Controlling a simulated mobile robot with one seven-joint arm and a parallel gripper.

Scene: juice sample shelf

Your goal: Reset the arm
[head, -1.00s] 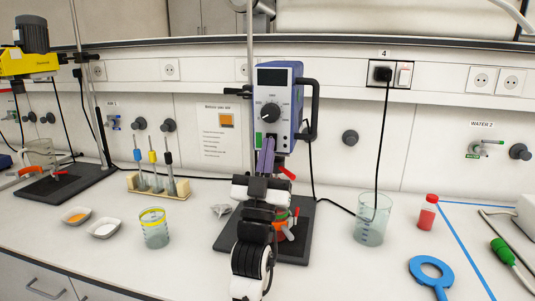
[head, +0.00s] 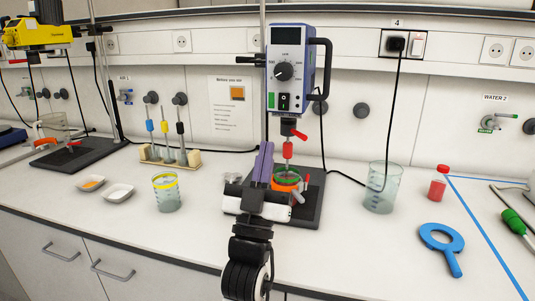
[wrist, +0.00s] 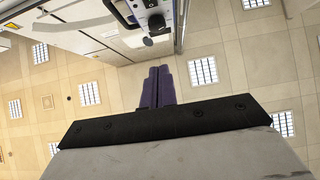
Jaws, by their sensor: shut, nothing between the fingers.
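My gripper (head: 264,149) has purple fingers that point upward, in front of the blue overhead stirrer (head: 289,75) in the head view. The fingers are closed together with nothing between them. In the wrist view the closed fingers (wrist: 160,73) point up against a tiled ceiling with light panels, and part of the stirrer (wrist: 152,12) shows at the top. My arm partly hides the orange vessel (head: 287,182) with a green rim under the stirrer.
The stirrer's black base plate (head: 309,207) lies behind my arm. A yellow-rimmed beaker (head: 167,198) stands left, a clear beaker (head: 381,190) right. Farther right are a red bottle (head: 438,185) and a blue ring tool (head: 441,243). Two white dishes (head: 118,193) and a pipette rack (head: 165,160) are left.

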